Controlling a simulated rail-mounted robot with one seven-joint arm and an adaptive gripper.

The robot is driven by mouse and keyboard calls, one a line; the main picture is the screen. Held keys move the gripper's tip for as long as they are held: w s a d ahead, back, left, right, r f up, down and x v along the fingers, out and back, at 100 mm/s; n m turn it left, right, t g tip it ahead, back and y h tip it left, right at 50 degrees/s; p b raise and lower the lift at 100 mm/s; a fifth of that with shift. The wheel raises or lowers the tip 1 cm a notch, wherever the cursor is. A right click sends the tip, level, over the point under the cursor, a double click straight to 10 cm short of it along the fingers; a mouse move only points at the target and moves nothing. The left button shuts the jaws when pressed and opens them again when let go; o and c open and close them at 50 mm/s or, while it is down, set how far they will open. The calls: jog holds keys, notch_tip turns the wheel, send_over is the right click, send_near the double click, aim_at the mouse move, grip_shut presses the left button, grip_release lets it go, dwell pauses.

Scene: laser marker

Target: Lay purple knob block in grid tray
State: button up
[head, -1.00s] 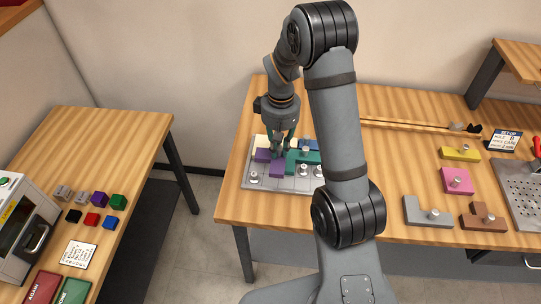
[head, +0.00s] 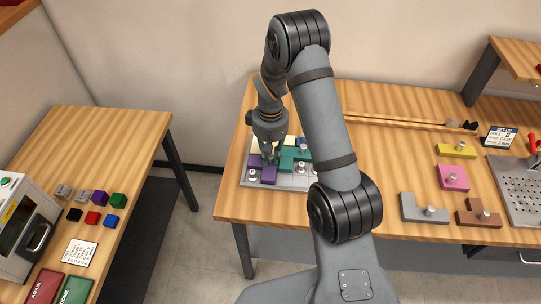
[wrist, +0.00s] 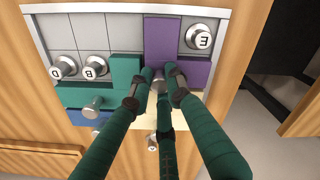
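The purple knob block (head: 268,174) is over the front left part of the grid tray (head: 300,184). In the wrist view, the purple block (wrist: 163,38) lies between a teal block (wrist: 125,70) and the peg marked E (wrist: 199,37). I cannot tell whether it is fully down on the tray (wrist: 62,32). My gripper (head: 266,157) points down over the block. In the wrist view, my gripper's fingertips (wrist: 162,76) are closed in around its silver knob, which they partly hide.
Teal, blue (wrist: 88,119) and cream (wrist: 205,112) blocks fill nearby cells. Pegs marked D (wrist: 62,68) and B (wrist: 95,67) stand in the tray. Yellow (head: 457,150), pink (head: 453,178), grey (head: 424,208) and brown (head: 478,214) knob blocks lie on the table at the right.

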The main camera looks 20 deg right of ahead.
jog(key=o, duration=0.4)
jog(key=shift+r, duration=0.1)
jog(key=shift+r+p, duration=0.25)
jog(key=shift+p, duration=0.05)
notch_tip(320, 180, up, 12)
jog(key=shift+f+b, duration=0.15)
jog(key=shift+b, duration=0.8)
notch_tip(320, 180, down, 13)
jog(key=shift+r+p, duration=0.15)
jog(key=shift+p, duration=0.5)
jog(key=shift+r+b, duration=0.3)
jog(key=shift+r, duration=1.75)
